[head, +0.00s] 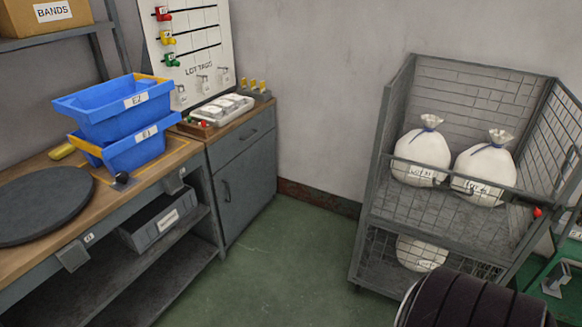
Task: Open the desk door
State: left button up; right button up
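The desk door (246,190) is the grey front panel of the cabinet at the end of the workbench, in the head view left of centre. It looks closed, flush with the cabinet. Its dark upright handle (227,191) sits near the panel's left edge. Above it is a shut drawer with its own handle (250,133). Neither gripper shows in the head view. A dark ridged rounded part at the bottom right looks like my own arm; no fingers show on it.
Green floor (290,260) is clear before the cabinet. A wire cage cart (400,212) with white tied sacks (422,150) stands right. The wooden workbench (80,220) holds stacked blue bins (115,105) and a dark round plate (40,205). A grey bin (162,220) sits below.

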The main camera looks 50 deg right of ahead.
aim_at(242, 187)
jog(key=z, duration=1.2)
jog(key=i+l+u, duration=0.25)
jog(key=i, duration=0.2)
jog(key=j, duration=0.1)
